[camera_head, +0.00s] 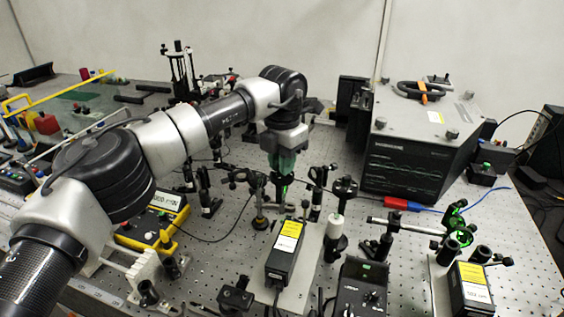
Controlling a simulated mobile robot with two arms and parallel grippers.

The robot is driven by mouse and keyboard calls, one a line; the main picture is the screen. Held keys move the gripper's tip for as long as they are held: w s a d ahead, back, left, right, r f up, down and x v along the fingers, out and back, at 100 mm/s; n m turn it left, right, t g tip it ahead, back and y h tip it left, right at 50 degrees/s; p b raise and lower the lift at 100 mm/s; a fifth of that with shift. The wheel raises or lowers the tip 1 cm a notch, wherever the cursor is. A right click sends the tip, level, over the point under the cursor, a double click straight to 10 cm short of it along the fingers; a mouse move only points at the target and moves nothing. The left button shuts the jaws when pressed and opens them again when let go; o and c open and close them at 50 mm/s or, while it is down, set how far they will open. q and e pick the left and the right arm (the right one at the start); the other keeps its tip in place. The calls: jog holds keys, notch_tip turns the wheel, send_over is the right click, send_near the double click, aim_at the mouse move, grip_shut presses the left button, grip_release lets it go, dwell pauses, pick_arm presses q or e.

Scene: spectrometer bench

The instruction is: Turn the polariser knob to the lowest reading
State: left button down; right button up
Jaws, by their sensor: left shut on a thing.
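My left arm reaches in from the left, and its gripper (282,184) points down among the optical posts near the middle of the bench. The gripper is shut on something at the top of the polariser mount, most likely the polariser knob. The fingers and wrist hide the knob, so its angle cannot be read. A yellow-cased meter (150,236) with a lit display (167,200) stands left of the gripper, below my arm. Its digits are too small to read surely. My right gripper is not in view.
Posts and mounts crowd round the gripper, with a white-banded post (336,226) to its right. A black box with a yellow label (284,251) stands in front. A large grey instrument (417,143) fills the back right. Bare perforated bench (222,262) shows at front left.

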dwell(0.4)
pick_arm(q)
jog(key=c, duration=1)
grip_release()
jog(key=shift+c, duration=0.2)
notch_tip(320, 180, up, 11)
jog(key=shift+b, duration=0.4)
